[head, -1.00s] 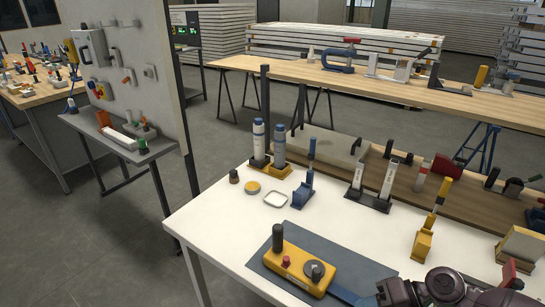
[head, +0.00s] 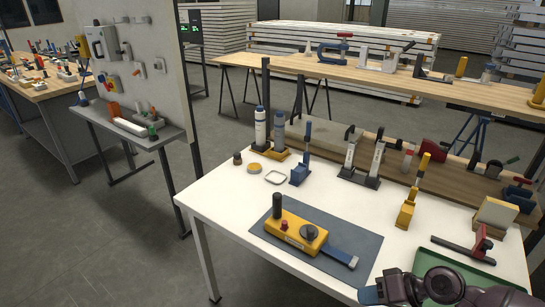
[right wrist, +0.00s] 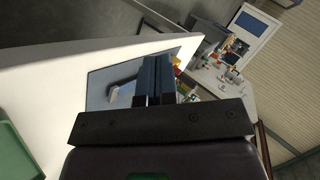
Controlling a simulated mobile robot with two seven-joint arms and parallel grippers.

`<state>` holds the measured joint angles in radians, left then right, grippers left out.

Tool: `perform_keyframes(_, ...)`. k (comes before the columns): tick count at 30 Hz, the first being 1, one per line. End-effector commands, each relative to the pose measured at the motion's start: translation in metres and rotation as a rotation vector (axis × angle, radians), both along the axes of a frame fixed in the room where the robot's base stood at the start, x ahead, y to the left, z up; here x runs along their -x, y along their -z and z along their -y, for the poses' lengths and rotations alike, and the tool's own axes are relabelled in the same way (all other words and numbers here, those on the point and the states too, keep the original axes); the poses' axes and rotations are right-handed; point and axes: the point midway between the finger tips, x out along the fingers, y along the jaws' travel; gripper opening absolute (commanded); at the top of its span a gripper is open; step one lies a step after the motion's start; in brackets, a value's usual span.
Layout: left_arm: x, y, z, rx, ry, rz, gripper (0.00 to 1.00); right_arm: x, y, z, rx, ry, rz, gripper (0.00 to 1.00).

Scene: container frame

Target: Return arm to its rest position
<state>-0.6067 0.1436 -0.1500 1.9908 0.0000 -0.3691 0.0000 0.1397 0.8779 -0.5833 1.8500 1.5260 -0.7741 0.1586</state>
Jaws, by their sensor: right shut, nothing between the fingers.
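My right gripper (head: 372,294) shows at the bottom right of the head view, next to the front edge of the white table (head: 225,222). In the right wrist view its two dark blue fingers (right wrist: 154,80) are pressed together with nothing between them. It is apart from the yellow device with black knobs (head: 297,232), which lies on a grey mat (head: 372,249). My left gripper is not in view.
A green tray (head: 455,262) lies beside my right arm, with a red and black clamp (head: 470,245) at its far edge. A yellow upright tool (head: 407,212), blue-capped bottles (head: 261,128) and small holders stand farther back. The table's front left is clear.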

Motion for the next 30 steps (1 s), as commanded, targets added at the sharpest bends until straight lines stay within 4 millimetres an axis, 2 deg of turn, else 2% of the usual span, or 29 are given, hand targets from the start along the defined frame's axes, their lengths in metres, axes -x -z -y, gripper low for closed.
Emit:
perform_keyframes(3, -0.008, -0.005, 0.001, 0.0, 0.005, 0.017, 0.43, -0.017, -0.003, 0.0, 0.076, 0.007, 0.164, 0.0)
perform_keyframes(8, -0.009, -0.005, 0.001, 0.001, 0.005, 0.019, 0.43, -0.034, -0.004, 0.001, 0.181, 0.032, 0.391, 0.0)
perform_keyframes(16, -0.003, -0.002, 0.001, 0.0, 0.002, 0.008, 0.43, -0.038, -0.002, 0.007, 0.361, 0.117, 0.711, 0.0)
perform_keyframes(23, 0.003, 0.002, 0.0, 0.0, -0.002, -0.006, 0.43, -0.015, 0.009, 0.023, 0.549, 0.226, 0.886, 0.0)
perform_keyframes(26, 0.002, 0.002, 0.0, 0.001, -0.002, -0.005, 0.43, 0.008, 0.02, 0.035, 0.648, 0.286, 0.912, 0.0)
perform_keyframes(30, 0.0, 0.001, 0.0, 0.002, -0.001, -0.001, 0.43, 0.05, 0.044, 0.053, 0.754, 0.368, 0.858, 0.0)
